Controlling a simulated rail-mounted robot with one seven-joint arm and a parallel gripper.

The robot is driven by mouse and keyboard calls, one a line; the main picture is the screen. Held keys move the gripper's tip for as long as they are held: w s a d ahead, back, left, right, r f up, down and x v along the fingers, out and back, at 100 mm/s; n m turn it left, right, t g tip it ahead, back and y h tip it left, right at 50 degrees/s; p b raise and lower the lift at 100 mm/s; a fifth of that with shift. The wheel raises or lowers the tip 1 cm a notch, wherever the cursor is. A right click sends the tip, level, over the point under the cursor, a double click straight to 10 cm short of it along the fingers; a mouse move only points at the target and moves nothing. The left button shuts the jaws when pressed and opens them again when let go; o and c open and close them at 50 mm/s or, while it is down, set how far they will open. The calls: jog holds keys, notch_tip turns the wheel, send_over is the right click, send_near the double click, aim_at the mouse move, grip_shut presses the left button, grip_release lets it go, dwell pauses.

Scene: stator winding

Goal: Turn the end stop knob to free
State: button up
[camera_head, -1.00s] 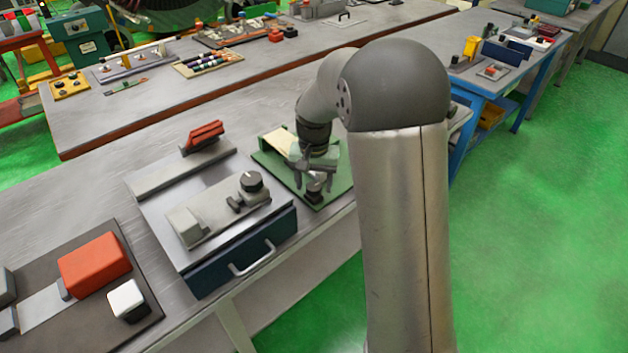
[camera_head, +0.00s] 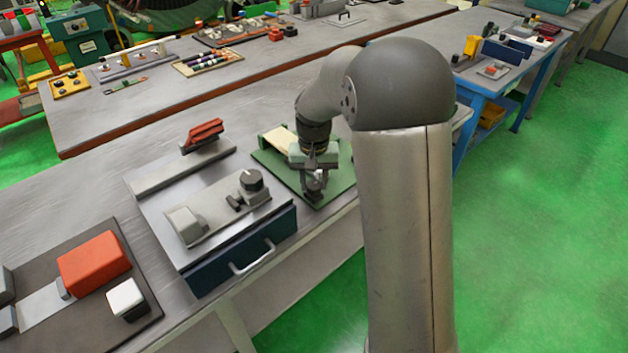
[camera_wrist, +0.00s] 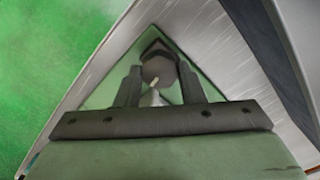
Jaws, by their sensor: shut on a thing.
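A dark knob (camera_head: 314,194) stands near the front corner of a green plate (camera_head: 335,180) on the bench. My gripper (camera_head: 315,180) points down over it and is shut on it. In the wrist view the dark rounded knob (camera_wrist: 158,68) sits between the two fingers of my gripper (camera_wrist: 158,80), with a pale pointer mark on it. The lower part of the knob is partly hidden by the fingers. I cannot read any free or locked marking.
Left of the plate, a grey fixture (camera_head: 205,222) with another dark-topped knob (camera_head: 251,181) stands above a blue drawer with a handle (camera_head: 252,258). A red-handled block (camera_head: 203,135) is behind it. An orange block (camera_head: 95,264) and a white block (camera_head: 126,298) lie further left.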

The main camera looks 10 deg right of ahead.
aim_at(313, 185)
jog(key=n, duration=0.4)
jog(key=shift+n, duration=0.3)
jog(key=n, duration=0.3)
jog(key=shift+r+n, duration=0.1)
jog(key=shift+n, duration=0.3)
jog(key=n, duration=0.3)
jog(key=shift+a, duration=0.1)
jog(key=shift+n, duration=2.2)
jog(key=o, duration=1)
notch_tip(313, 185, up, 17)
jog(key=shift+r, duration=0.2)
